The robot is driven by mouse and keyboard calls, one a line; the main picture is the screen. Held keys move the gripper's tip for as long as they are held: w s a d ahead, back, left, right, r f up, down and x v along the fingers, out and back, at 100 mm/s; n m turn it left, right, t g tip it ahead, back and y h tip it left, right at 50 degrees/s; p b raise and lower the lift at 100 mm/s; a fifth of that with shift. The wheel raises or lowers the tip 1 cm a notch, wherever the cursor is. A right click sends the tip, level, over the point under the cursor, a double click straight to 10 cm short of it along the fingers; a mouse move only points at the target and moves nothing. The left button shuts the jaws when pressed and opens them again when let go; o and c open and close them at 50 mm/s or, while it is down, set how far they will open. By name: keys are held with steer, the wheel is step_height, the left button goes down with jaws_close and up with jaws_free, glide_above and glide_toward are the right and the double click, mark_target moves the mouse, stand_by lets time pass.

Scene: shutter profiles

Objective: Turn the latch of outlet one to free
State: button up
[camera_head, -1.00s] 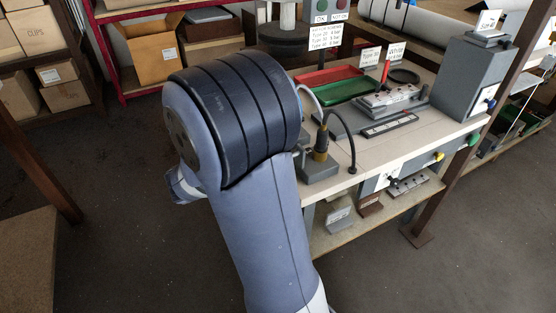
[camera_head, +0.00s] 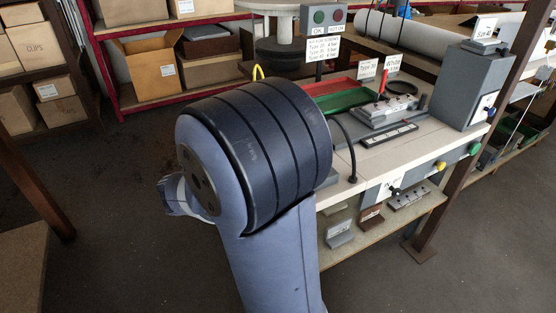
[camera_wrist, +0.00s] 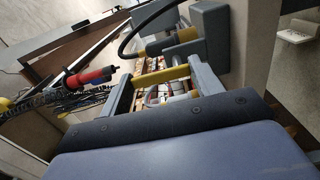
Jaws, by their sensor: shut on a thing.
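My gripper (camera_wrist: 163,78) shows in the wrist view as two grey fingers reaching up from a dark palm. They are shut on a yellow bar (camera_wrist: 165,75) that spans between them. In the head view my arm hides the gripper. On the bench front in the head view are a black knob (camera_head: 395,191) beside a white label, a yellow knob (camera_head: 440,165) and a green knob (camera_head: 475,148). A blue knob (camera_head: 490,112) is on the grey box. I cannot tell which of these, if any, is the latch of outlet one.
The bench (camera_head: 385,155) carries a green tray (camera_head: 350,100), a red tray (camera_head: 335,86) and a grey fixture (camera_head: 385,112). The tall grey box (camera_head: 470,85) stands at its right end. In the wrist view a grey block (camera_wrist: 205,30) with a black cable is close beyond the fingers.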

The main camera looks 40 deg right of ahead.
steer(key=o, duration=1)
steer(key=p+v, duration=0.1)
steer(key=v, duration=1)
steer(key=shift+d, duration=0.2)
steer(key=b+x, duration=0.1)
steer(key=x, duration=0.9)
steer(key=shift+s+d, duration=0.15)
steer(key=shift+d, duration=0.15)
steer(key=shift+a, duration=0.1)
